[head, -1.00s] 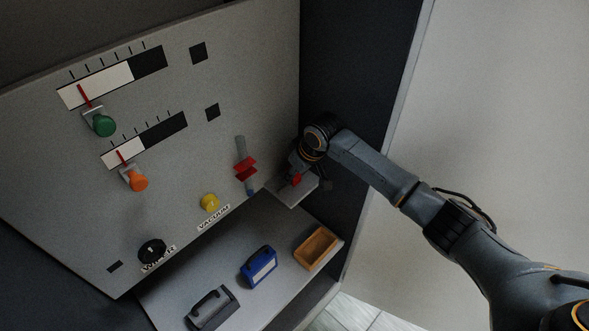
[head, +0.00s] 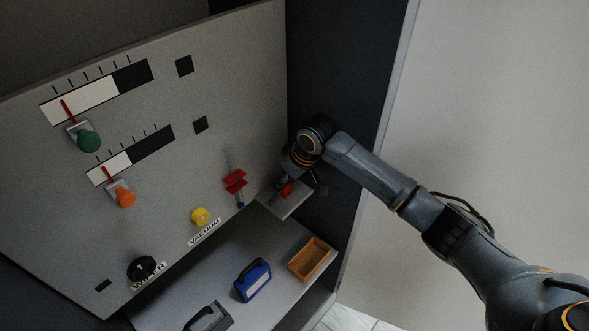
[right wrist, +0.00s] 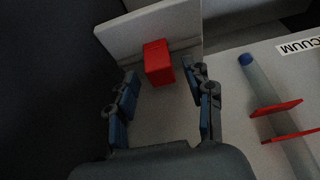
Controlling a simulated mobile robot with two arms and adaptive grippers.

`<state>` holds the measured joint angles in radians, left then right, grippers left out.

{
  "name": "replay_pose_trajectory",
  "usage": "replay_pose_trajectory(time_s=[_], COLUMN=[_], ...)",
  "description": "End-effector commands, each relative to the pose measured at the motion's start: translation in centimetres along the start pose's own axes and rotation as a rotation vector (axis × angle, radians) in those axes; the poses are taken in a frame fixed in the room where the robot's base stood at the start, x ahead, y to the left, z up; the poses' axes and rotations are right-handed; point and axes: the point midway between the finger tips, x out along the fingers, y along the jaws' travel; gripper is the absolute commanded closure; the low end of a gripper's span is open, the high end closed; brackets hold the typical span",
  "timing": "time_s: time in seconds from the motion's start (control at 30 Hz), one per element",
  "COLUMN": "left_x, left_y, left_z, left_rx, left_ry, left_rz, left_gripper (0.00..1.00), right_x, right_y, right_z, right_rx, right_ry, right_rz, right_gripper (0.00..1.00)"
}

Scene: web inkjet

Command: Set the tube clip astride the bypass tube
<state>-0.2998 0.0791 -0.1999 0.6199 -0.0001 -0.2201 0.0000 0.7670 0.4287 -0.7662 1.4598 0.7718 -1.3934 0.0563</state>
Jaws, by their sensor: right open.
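The tube clip looks like a small red block (right wrist: 158,62). It sits on a small grey ledge (right wrist: 117,31) at the panel's right edge; in the head view the clip (head: 287,188) is partly hidden by my gripper. My right gripper (right wrist: 164,88) is open and empty, with its fingers on either side of the view just short of the clip. The bypass tube (head: 239,193) is a thin grey tube with a blue end on the panel, left of the ledge. Two red plates (head: 235,181) stand out on it. The tube (right wrist: 262,84) also shows at right in the wrist view. My left gripper is not seen.
The panel carries a green knob (head: 88,141), an orange knob (head: 125,198), a yellow knob (head: 200,217) and a black knob (head: 142,268). On the lower shelf are a wooden tray (head: 311,259), a blue case (head: 252,281) and a dark handled tool (head: 208,318). A dark wall (head: 335,75) stands right.

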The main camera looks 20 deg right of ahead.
Motion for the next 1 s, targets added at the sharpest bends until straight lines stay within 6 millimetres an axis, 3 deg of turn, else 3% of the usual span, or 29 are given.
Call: replay_pose_trajectory(time_s=[0.2,0.4,0.6,1.0], left_x=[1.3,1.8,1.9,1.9], left_y=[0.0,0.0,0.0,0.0], left_z=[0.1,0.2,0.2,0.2], left_rx=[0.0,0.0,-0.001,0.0], left_ry=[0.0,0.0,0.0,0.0], left_rz=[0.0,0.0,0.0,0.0], left_gripper=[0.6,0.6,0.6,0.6], right_x=[-4.8,-8.0,-9.1,-9.1], right_y=[0.1,0.1,0.0,0.0], right_z=[-0.1,0.0,0.0,0.0], right_rx=[0.0,0.001,0.001,0.001], right_ry=[0.005,0.002,0.001,0.0], right_rz=[0.003,0.001,0.001,0.001], right_gripper=[0.48,0.48,0.48,0.48])
